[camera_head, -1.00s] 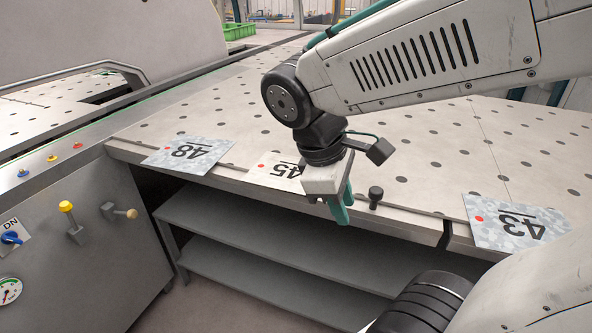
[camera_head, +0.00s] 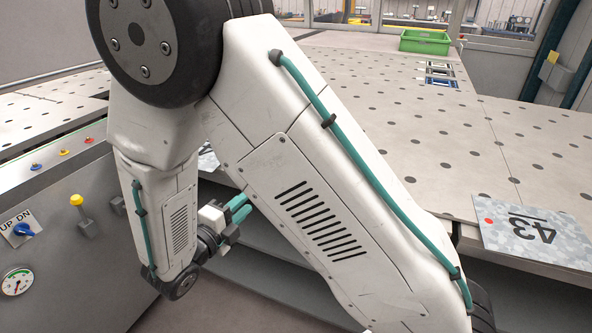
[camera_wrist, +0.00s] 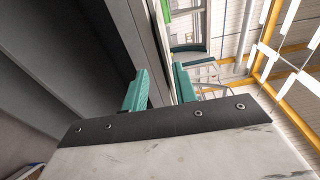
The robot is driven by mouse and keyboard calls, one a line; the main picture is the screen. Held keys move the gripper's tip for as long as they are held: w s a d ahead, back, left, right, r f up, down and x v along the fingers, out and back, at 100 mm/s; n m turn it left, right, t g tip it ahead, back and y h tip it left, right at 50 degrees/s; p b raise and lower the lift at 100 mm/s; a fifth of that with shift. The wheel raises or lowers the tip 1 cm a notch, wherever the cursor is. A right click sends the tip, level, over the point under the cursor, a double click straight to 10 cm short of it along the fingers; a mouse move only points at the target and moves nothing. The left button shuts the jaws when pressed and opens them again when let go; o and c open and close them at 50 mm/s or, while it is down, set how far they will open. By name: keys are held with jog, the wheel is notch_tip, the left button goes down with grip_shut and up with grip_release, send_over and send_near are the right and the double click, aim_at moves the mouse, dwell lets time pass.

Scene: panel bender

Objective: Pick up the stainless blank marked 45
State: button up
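The stainless blank marked 45 is not visible in either current view; my arm covers the stretch of table edge where it lay in the earlier head view. My gripper (camera_head: 243,206) has teal fingers and points right, low beside the table's front edge. In the wrist view my gripper (camera_wrist: 161,77) has its two fingers apart, with no blank between them. The table edge shows behind the fingers.
A spangled blank marked 43 (camera_head: 533,229) lies at the table's right front edge. A spangled sliver (camera_head: 207,160), likely blank 48, shows beside my arm. A control panel (camera_head: 60,240) with levers stands at left. A green crate (camera_head: 425,42) is at the back.

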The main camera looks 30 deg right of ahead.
jog(key=x, duration=0.7)
jog(key=shift+w+r, duration=0.3)
jog(key=shift+w, duration=0.2)
grip_shut()
dwell(0.9)
